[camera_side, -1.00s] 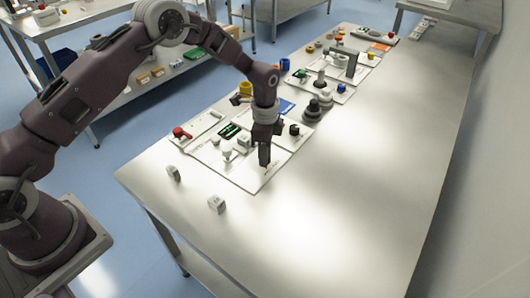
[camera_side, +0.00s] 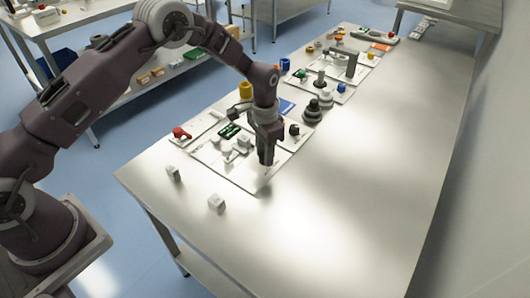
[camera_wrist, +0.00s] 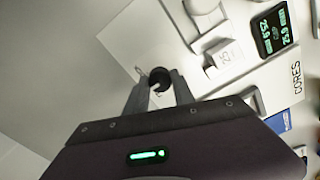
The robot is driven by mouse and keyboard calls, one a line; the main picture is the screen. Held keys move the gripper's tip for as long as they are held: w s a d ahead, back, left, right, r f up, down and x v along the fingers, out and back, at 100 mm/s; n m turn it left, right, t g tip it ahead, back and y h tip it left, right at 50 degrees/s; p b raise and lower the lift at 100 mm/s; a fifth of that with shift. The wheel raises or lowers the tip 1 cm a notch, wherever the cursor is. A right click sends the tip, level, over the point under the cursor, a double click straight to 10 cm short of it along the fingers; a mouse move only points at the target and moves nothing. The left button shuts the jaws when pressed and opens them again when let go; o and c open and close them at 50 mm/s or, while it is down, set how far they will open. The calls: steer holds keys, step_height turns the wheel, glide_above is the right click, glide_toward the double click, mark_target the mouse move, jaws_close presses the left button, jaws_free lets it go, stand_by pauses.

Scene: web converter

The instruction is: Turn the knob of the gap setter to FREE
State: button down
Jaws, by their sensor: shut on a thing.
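The knob (camera_wrist: 160,77) is small, round and black in the wrist view, on a white panel (camera_wrist: 135,40) near the panel's corner. My gripper (camera_wrist: 160,92) has one finger on each side of the knob and is shut on it. In the side view my gripper (camera_side: 267,163) points straight down onto the near right part of the white panel (camera_side: 250,183). The fingers hide the knob there. Small marks show on the panel beside the knob, but I cannot read them or tell which one the knob points to.
A dark display with green digits (camera_wrist: 272,28) and white fixtures (camera_wrist: 222,58) stand close beside my gripper. A red-knobbed part (camera_side: 181,133) and a black knob (camera_side: 294,129) stand nearby. The table's right side (camera_side: 390,160) is clear.

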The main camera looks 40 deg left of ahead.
steer(key=n, duration=0.3)
steer(key=shift+n, duration=2.2)
steer(key=c, duration=1.1)
jaws_free()
steer(key=shift+o, duration=0.2)
step_height(320, 180, up, 7)
steer(key=shift+r, duration=0.1)
